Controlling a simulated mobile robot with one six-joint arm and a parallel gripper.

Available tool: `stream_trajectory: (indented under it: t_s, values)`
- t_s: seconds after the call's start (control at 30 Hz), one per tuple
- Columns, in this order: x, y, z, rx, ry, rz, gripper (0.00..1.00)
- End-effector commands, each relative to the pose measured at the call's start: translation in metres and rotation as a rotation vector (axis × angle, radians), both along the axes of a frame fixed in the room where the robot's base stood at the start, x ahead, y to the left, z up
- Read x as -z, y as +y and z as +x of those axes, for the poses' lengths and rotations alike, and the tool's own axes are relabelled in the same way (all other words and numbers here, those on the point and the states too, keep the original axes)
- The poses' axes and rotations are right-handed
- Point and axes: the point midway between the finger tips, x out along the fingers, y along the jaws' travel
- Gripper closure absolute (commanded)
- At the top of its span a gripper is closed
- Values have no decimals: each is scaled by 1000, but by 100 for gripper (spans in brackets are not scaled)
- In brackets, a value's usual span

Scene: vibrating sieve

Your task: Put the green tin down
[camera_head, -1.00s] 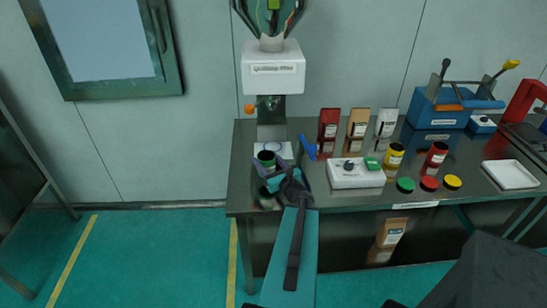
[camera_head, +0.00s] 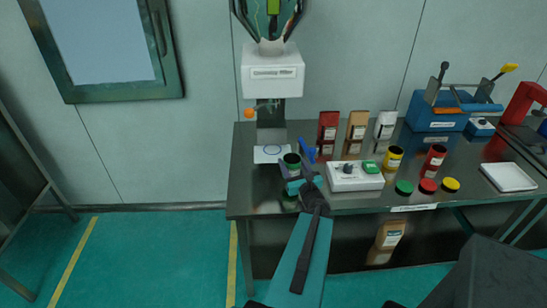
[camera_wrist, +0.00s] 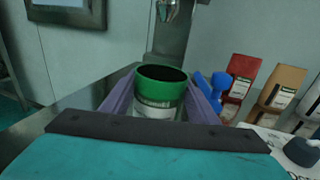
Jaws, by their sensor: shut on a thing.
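The green tin (camera_wrist: 160,92) is upright and open-topped, with a green rim and a white label, in the wrist view. In the head view the green tin (camera_head: 292,161) is at the left front part of the table. My gripper (camera_head: 292,172) is shut on it, with a purple finger on each side of the tin, as the wrist view shows (camera_wrist: 158,100). I cannot tell whether the tin's base touches the table (camera_head: 250,180); the gripper hides it. A white pad with a ring mark (camera_head: 270,154) lies behind the tin, under the sieve's outlet.
The sieve machine (camera_head: 272,80) stands behind. A white control box (camera_head: 355,176), yellow tin (camera_head: 393,158), red tin (camera_head: 433,159), several lids and three bags are further right. The table's left front corner is clear.

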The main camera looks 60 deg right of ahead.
Motion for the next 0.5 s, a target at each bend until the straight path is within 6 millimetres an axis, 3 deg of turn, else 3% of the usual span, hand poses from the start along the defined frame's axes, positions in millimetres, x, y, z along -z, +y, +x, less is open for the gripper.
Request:
stream_trajectory:
  t_s: [0.5]
  values:
    - [6,-12,22,-1,-2,-1,69]
